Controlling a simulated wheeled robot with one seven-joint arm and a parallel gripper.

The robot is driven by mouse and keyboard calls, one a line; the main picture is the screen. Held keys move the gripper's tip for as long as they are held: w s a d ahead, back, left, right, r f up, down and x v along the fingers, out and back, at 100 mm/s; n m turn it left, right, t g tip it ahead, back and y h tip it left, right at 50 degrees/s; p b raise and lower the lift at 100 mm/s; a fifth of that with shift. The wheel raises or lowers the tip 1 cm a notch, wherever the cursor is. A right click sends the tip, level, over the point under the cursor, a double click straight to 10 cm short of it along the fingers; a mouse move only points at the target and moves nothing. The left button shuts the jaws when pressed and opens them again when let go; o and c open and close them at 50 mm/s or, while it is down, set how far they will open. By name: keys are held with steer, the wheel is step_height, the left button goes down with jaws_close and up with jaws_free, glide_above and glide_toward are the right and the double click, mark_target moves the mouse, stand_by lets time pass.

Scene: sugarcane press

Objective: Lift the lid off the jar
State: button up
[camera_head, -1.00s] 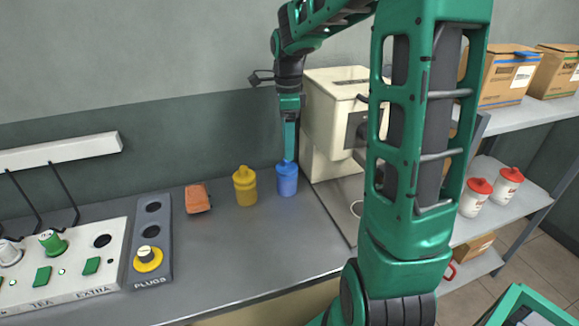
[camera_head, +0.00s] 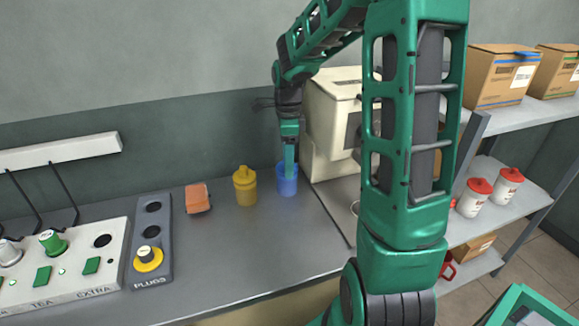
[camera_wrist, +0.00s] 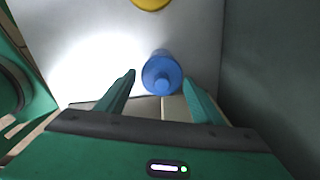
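A blue jar (camera_head: 287,187) stands on the grey counter at the foot of the cream machine. In the wrist view its blue lid with a round knob (camera_wrist: 162,83) shows from above. My gripper (camera_head: 289,172) points down over this jar, its fingers overlapping the lid in the head view. In the wrist view my gripper (camera_wrist: 159,76) is open, with the knob between the two spread fingers and a gap on each side. I cannot tell the exact height of the fingertips against the knob. A yellow jar (camera_head: 245,190) with a knobbed yellow lid stands to the left.
The cream machine (camera_head: 333,105) stands close to the right of the blue jar. An orange block (camera_head: 197,198), a plugs panel (camera_head: 152,245) and a white control panel (camera_head: 70,265) lie to the left. The counter's front middle is clear.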

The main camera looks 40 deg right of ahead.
steer(key=c, duration=0.6)
steer(key=shift+c, duration=0.2)
